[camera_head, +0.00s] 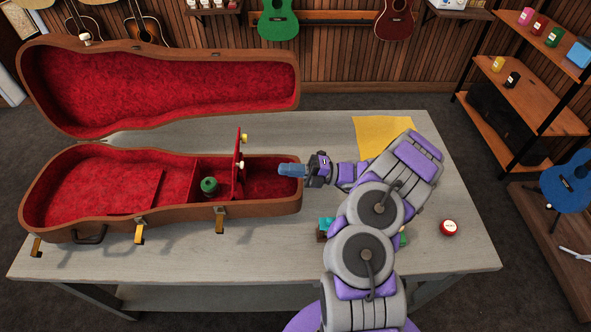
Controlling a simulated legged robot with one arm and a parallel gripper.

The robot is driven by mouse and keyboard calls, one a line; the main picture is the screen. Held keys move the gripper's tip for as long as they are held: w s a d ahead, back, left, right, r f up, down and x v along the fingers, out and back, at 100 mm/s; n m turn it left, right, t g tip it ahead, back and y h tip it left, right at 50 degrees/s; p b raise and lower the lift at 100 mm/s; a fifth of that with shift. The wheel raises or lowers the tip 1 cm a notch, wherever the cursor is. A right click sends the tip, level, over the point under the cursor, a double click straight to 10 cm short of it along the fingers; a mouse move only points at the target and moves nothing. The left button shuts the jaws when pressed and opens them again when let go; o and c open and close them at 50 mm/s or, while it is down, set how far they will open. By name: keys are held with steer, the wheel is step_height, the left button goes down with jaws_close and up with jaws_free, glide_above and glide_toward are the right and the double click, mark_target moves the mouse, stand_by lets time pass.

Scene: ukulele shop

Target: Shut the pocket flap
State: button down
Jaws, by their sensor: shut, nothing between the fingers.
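An open ukulele case (75,235) with red lining lies on the table, its lid (160,85) raised at the back. The pocket flap (238,160) is a narrow red panel standing upright near the right part of the case, with small yellowish knobs on it. The pocket (212,172) to its left is uncovered, and a small green round item (209,185) sits inside. My gripper (283,170) is shut and empty, with blue fingertips pointing left over the right end of the case. It is to the right of the flap, with a visible gap between them.
The grey table (180,265) has free room in front of the case. A yellow cloth (372,135) lies at the back right, and a red round tin (449,228) lies at the right. Small items beside my arm are partly hidden. Shelves (530,100) stand beyond the table at right.

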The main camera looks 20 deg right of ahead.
steer(key=b, duration=0.2)
glide_toward(235, 159)
steer(key=a, duration=0.1)
steer(key=w+a, duration=0.1)
steer(key=a, duration=0.1)
steer(key=a+f, duration=0.1)
steer(key=shift+w+a, duration=0.2)
steer(key=shift+r, duration=0.2)
steer(key=a+r+h+p, duration=0.1)
steer(key=p, duration=0.3)
steer(key=w+a+r+g+h+p, duration=0.1)
steer(key=a+h+p, duration=0.1)
steer(key=p, duration=0.2)
steer(key=a+h+p, duration=0.1)
steer(key=p, duration=0.4)
steer(key=shift+w+a+r+g, duration=0.3)
steer(key=shift+w+a+r, duration=0.1)
steer(key=w+a+f+g+h+p, duration=0.1)
steer(key=w+a+f+h+p, duration=0.2)
steer(key=a+p, duration=0.3)
steer(key=w+a+f+g+h+p, duration=0.2)
steer(key=w+a+f+h+p, duration=0.1)
steer(key=a+f+p, duration=0.3)
steer(key=shift+a+h+p, duration=0.65)
steer(key=shift+a+h, duration=0.25)
steer(key=shift+a, duration=0.3)
